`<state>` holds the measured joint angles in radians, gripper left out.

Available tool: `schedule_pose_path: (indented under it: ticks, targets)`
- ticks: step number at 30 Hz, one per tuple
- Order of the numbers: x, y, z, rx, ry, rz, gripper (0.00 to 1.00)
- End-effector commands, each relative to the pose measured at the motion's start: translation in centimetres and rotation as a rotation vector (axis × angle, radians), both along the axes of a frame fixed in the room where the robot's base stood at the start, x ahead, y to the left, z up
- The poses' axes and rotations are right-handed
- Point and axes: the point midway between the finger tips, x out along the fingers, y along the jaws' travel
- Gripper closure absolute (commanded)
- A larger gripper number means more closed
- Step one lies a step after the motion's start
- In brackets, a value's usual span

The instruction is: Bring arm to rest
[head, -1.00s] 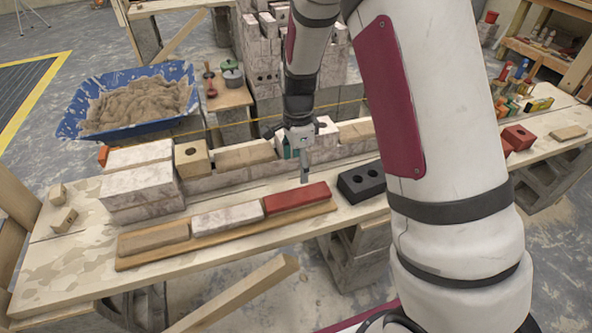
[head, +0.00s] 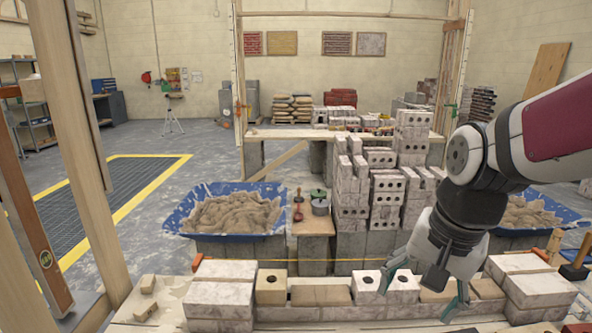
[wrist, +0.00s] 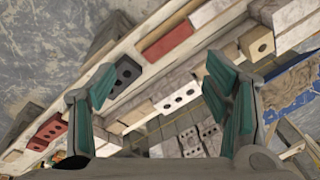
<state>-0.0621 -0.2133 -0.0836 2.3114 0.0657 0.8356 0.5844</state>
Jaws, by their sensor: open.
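My gripper (head: 425,283) is at the right of the head view, above the brick row on the bench, with its green-padded fingers spread. In the wrist view my gripper (wrist: 160,110) is open, and nothing is between its fingers. Below and beyond it there are a dark holed brick (wrist: 128,70), a red brick (wrist: 167,40) and a line of pale bricks. My arm comes in from the right edge of the head view. In that view the fingertips overlap the bricks, and I cannot tell the exact gap.
Stacked pale bricks (head: 222,290) stand at the left end of the row, and another stack (head: 535,288) at the right. Behind are a blue mortar tub (head: 180,222) and a tall brick pile (head: 385,190). A wooden post (head: 85,150) stands at left. Open floor lies beyond.

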Motion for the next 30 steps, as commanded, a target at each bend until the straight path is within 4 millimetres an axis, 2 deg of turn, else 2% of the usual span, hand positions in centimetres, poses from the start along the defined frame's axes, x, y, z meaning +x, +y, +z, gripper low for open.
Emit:
schedule_pose_path:
  ticks: [1, 6, 9, 13, 18, 30]
  targets:
    - [-1.9, -0.1, 1.8, -0.018, -0.03, 0.063, 0.3]
    - [-7.6, -0.3, 5.0, -0.096, -0.096, 0.291, 0.3]
    - [-10.6, -0.5, 6.2, -0.148, -0.129, 0.41, 0.3]
    - [-13.4, -0.7, 6.9, -0.206, -0.154, 0.525, 0.3]
    - [-15.1, -0.8, 7.2, -0.245, -0.167, 0.599, 0.3]
    - [-15.2, -0.8, 7.1, -0.25, -0.168, 0.608, 0.3]
